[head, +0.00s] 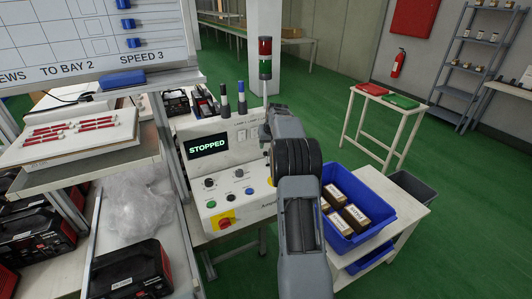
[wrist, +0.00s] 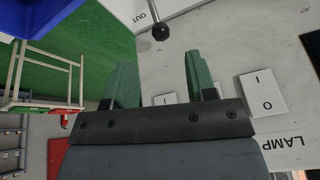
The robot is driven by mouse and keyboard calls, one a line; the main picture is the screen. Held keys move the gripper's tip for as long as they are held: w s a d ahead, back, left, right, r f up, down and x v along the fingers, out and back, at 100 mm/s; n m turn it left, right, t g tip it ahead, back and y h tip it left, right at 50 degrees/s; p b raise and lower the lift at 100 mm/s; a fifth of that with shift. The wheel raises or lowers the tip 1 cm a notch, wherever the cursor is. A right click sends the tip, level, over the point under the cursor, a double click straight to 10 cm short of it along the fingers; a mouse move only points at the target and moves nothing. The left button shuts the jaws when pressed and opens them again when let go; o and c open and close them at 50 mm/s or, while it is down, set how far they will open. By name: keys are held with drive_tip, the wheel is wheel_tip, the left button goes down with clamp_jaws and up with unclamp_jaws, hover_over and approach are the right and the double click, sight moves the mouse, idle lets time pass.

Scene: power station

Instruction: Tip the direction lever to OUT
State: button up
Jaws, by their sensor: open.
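The direction lever shows in the wrist view as a thin metal stem with a black ball knob (wrist: 161,32), by a white plate marked OUT (wrist: 138,18). The lever's base is cut off by the top edge, so I cannot tell its setting. My gripper (wrist: 160,72) is open, with two green fingers apart and nothing between them. The knob is beyond the fingertips, roughly in line with the gap, and apart from them. In the head view my arm covers the right side of the white control box (head: 216,155), hiding the lever and the fingers.
A rocker switch (wrist: 262,92) marked I and O lies right of the fingers. A blue bin (head: 345,240) with brown boxes stands right of my arm. A signal tower (head: 265,58) rises behind.

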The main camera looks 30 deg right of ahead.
sight(266, 153)
drive_tip(key=p+x, duration=0.1)
drive_tip(key=x, duration=0.6)
drive_tip(key=shift+w+f, duration=0.15)
drive_tip(key=shift+f, duration=0.05)
drive_tip(key=c, duration=0.9)
